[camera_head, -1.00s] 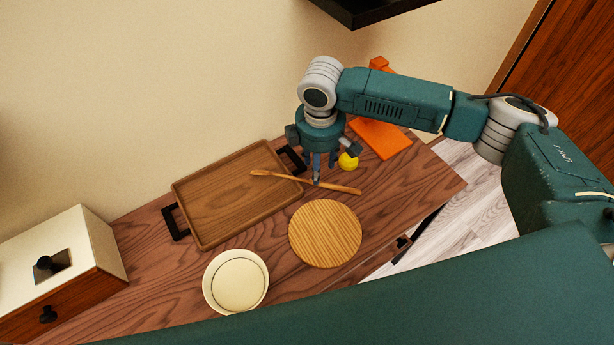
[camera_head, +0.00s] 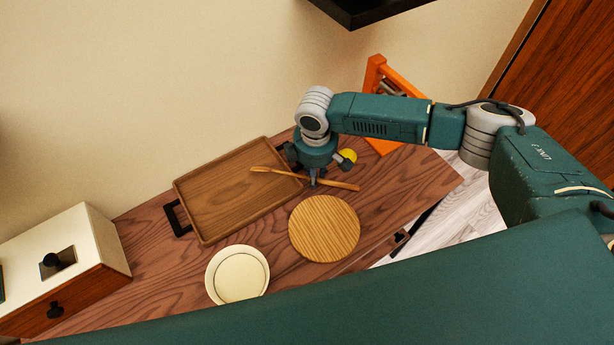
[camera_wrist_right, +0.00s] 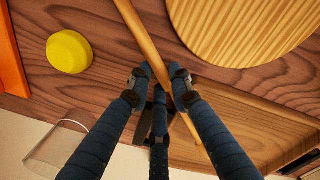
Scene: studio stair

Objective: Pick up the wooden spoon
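The wooden spoon (camera_head: 335,184) is long and thin. It lies slantwise with its left end over the tray and its right end beyond the tray, over the worktop. My right gripper (camera_head: 313,183) points down at its middle. In the right wrist view the spoon (camera_wrist_right: 143,35) passes between the dark fingers of the gripper (camera_wrist_right: 160,78). The fingertips are at or very near both sides of it; whether they press on it I cannot tell. The spoon shows no clear lift. My left gripper is out of view.
The wooden tray (camera_head: 205,225) with dark handles is behind the spoon. A round wooden board (camera_head: 324,229) and a cream plate (camera_head: 237,274) lie in front. A yellow object (camera_head: 348,156) and an orange object (camera_head: 384,146) stand near my right gripper. A cream-topped drawer box (camera_head: 90,262) is at left.

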